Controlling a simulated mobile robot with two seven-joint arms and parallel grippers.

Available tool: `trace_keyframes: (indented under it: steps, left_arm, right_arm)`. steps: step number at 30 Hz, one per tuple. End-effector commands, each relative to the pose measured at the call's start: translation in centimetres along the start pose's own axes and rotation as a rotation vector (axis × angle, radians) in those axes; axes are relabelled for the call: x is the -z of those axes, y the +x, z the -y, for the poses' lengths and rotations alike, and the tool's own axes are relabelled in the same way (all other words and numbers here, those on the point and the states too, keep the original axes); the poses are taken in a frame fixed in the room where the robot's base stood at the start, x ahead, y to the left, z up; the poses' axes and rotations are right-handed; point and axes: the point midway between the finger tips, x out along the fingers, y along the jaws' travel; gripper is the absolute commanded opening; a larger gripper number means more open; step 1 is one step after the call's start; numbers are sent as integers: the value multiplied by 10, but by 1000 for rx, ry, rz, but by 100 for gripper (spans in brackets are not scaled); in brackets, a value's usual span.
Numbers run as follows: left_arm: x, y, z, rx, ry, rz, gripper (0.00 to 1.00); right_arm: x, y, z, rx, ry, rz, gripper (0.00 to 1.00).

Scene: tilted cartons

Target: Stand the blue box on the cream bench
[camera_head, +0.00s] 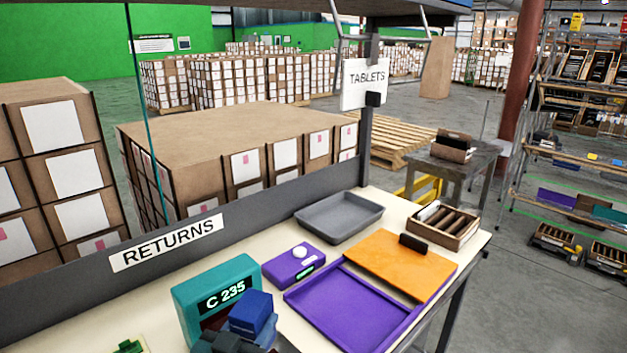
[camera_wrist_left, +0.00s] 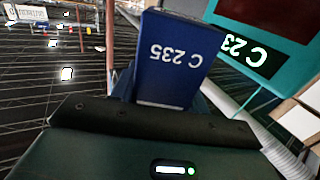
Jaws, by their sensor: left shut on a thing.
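The blue box (camera_head: 252,312) shows at the lower middle of the head view, in front of the teal C 235 display (camera_head: 212,280). My left gripper (camera_head: 240,335) is shut on the blue box, and its dark body hides the lower part. In the left wrist view the blue box (camera_wrist_left: 178,52) carries a white C 235 label that reads upside down, beyond the dark gripper edge. The cream bench (camera_head: 160,298) runs across the front. I cannot tell whether the box touches the bench. My right gripper is not in view.
On the bench are a purple device (camera_head: 293,265), a purple tray (camera_head: 350,305), an orange board (camera_head: 400,262), a grey tray (camera_head: 338,218) and a divided carton (camera_head: 443,225). A green piece (camera_head: 128,346) lies at the lower left. Bare bench shows left of the display.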

Motion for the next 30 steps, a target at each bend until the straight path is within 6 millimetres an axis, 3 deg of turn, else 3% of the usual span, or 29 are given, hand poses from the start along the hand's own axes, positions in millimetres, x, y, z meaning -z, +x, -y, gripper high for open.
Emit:
trace_keyframes:
  steps: [9,15,21,30]
  left_arm:
    - [6,-70,21,178,-13,4,19]
    - [16,-104,34,266,-2,-1,19]
    - [21,-117,40,302,3,-5,19]
    - [22,-118,40,305,5,-7,19]
  right_arm:
    - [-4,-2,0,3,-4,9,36]
    - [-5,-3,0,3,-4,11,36]
    - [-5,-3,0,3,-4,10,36]
    - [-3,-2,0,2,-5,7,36]
